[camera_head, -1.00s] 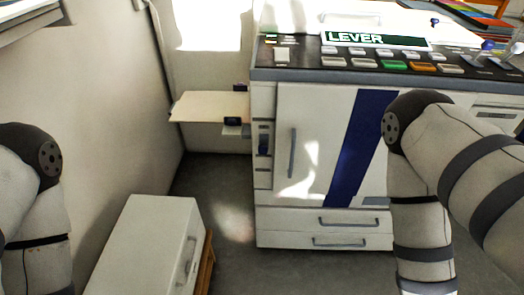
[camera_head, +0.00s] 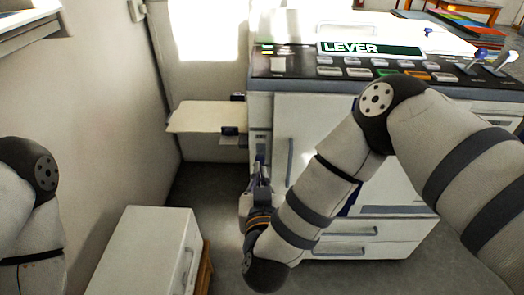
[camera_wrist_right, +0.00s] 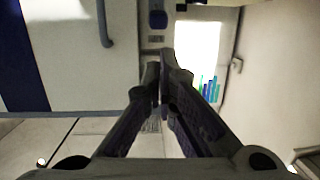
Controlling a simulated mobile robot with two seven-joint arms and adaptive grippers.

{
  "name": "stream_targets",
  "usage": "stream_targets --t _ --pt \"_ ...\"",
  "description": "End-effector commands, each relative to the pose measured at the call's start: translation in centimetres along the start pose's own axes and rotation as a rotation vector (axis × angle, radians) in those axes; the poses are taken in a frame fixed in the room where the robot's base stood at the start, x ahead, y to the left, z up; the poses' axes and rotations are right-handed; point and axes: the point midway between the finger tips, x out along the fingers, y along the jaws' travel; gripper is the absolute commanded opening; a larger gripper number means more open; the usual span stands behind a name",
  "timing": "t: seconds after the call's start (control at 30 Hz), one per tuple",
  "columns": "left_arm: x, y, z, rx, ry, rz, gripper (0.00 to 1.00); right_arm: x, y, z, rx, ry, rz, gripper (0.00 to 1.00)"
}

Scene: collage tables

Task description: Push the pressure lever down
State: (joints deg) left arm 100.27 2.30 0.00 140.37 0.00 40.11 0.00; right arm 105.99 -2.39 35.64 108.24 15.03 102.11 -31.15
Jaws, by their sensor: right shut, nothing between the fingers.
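A small dark blue lever sits on the narrow left strip of the copier-like machine's front, left of the door handle. It shows in the right wrist view (camera_wrist_right: 157,19), ahead of the fingertips, and partly in the head view (camera_head: 260,158). My right gripper (camera_head: 261,180) is low in front of that strip, close to the blue lever. In the right wrist view its fingers (camera_wrist_right: 160,76) are together and empty, with a visible gap to the lever. Only my left arm's elbow part shows; its gripper is out of view.
A side tray (camera_head: 205,117) sticks out above and left of my right gripper. A white cabinet (camera_head: 150,250) stands at lower left.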

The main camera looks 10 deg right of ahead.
Motion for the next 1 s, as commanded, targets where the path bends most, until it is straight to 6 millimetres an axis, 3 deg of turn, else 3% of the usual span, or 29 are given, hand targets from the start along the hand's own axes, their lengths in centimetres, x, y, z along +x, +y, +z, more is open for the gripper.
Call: stream_targets --t 0.1,0.17,0.57,1.0 --pt "0.0 0.0 0.0 0.0 -0.001 0.0 0.3 0.6 0.0 -2.6 0.009 0.079 0.06 0.0" --pt "0.0 0.0 0.0 0.0 -0.001 0.0 0.3 0.6 0.0 -3.1 0.01 0.096 0.074 0.0" --pt "0.2 0.0 0.1 0.0 -0.006 0.0 0.3 1.4 0.2 -3.2 0.011 0.098 0.079 0.0" --pt "2.2 -0.1 1.4 0.001 -0.064 -0.003 0.3 10.4 0.9 -3.7 0.011 0.093 0.079 0.0"
